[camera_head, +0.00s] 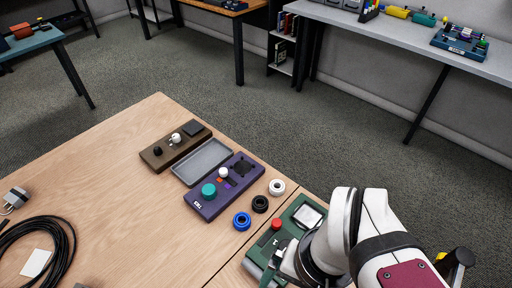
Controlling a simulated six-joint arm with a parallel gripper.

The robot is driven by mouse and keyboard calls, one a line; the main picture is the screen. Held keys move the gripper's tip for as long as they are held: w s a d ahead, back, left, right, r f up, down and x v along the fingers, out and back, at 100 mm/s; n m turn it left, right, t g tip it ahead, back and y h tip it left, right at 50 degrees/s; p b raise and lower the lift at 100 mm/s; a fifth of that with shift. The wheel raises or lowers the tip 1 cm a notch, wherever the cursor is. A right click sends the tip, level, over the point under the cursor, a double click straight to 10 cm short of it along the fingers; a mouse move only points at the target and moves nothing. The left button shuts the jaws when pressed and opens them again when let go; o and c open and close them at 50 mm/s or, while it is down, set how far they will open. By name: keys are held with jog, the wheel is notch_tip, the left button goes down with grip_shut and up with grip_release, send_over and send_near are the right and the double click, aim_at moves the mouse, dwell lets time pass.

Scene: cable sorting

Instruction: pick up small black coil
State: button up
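The small black coil (260,204) lies on the wooden table near its right side. It sits between a blue coil (242,221) and a white coil (277,187), in a slanting row. My arm comes in from the lower right, over the green device. A grey part of my gripper (287,263) shows at the left of the arm, low in the picture, below and right of the black coil and apart from it. The fingertips are not clear, so I cannot tell whether it is open or shut.
A purple device (226,188), a grey tray (203,162) and a brown device (175,146) stand left of the coils. A green device (262,247) is beside my arm. A large black cable coil (68,260) lies far left. The table's middle is clear.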

jog(key=w+r+n+h, duration=0.1)
jog(key=w+r+n, duration=0.1)
jog(key=w+n, duration=0.6)
jog(key=n+h, duration=0.2)
jog(key=n, duration=1.2)
send_over(260, 202)
jog(key=a, duration=0.2)
notch_tip(260, 202, down, 7)
jog(key=shift+n+h, duration=0.3)
jog(key=shift+n, duration=0.1)
jog(key=f, duration=0.5)
jog(key=d+f, duration=0.1)
jog(key=f, duration=0.4)
jog(key=d+f, duration=0.1)
jog(key=f, duration=0.5)
jog(key=shift+f, duration=0.1)
jog(key=c, duration=1.5)
